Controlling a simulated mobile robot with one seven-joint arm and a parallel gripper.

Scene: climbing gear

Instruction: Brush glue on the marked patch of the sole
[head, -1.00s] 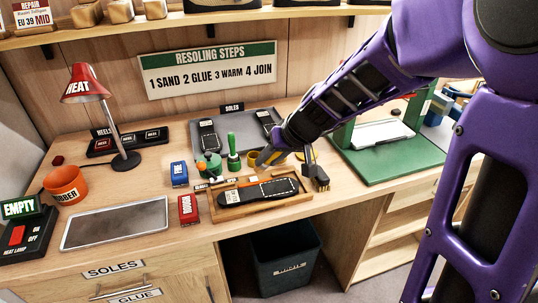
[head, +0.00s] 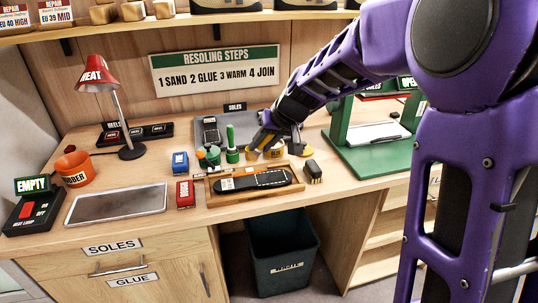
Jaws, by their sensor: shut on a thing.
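The black sole (head: 246,184) lies flat in a shallow wooden tray (head: 228,199) on the bench. A dashed outline marks the patch (head: 270,178) on its right part. My gripper (head: 266,148) is behind the tray, low over the yellow glue pot (head: 278,153). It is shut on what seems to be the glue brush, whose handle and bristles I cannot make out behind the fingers. The gripper is apart from the sole.
A green bottle (head: 232,145) and a green pot (head: 209,157) stand left of the gripper. A dark block (head: 313,172) stands right of the tray. Blue (head: 180,162) and red (head: 185,194) boxes stand at left. A green press (head: 372,150) fills the right.

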